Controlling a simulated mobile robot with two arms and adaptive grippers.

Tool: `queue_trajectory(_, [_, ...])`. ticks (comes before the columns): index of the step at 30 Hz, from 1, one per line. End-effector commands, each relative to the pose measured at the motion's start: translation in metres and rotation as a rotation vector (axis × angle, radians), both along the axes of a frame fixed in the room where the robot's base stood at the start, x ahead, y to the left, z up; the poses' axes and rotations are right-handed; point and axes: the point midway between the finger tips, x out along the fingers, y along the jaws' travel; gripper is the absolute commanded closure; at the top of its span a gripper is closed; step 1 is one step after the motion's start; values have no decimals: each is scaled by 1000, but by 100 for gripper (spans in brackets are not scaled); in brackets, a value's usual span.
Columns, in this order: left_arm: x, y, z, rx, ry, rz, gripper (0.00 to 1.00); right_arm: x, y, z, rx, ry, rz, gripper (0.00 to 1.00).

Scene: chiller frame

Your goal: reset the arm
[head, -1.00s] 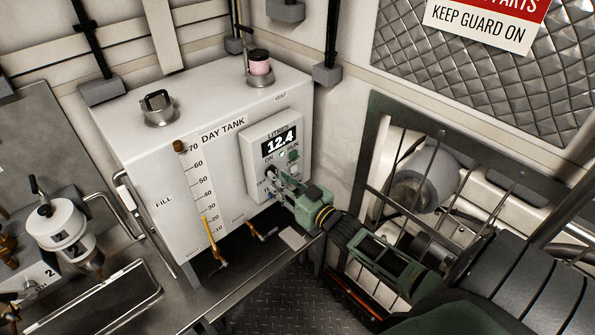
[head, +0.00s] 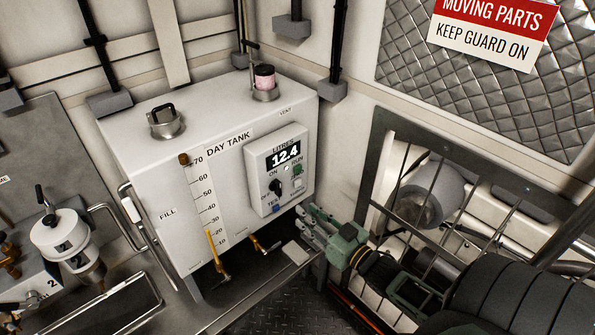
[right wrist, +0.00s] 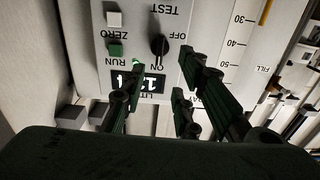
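My right gripper (head: 312,228) is just right of the day tank's front corner, below and right of the control box (head: 278,170). Its fingers are apart with nothing between them. In the right wrist view the open fingers (right wrist: 155,88) are in front of the upside-down panel, apart from its black knob (right wrist: 158,46). The knob also shows uncovered in the head view (head: 276,187). The display (head: 285,153) reads 12.4, and a small lamp beside the knob is lit. My left gripper is in neither view.
A barred guard (head: 440,185) stands right of the gripper, close to my arm. A white filter unit (head: 60,234) stands at the left.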

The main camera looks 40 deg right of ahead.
Motion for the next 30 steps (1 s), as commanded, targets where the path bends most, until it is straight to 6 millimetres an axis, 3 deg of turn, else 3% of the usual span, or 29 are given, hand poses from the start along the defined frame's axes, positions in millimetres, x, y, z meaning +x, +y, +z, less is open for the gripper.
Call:
queue_trajectory(7, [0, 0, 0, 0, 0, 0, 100, 0, 0, -2, 0, 4, -2, 71])
queue_trajectory(11, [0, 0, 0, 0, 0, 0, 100, -5, -4, -32, -7, 66, -25, 71])
queue_trajectory(14, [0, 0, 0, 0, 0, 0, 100, -18, -7, -87, -20, 179, -60, 71])
queue_trajectory(20, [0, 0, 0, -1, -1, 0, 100, -78, 3, -227, -60, 500, -113, 71])
queue_trajectory(24, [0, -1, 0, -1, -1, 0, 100, -139, 26, -313, -92, 729, -111, 71])
queue_trajectory(30, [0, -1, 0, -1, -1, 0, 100, -247, 76, -410, -147, 1055, -53, 71])
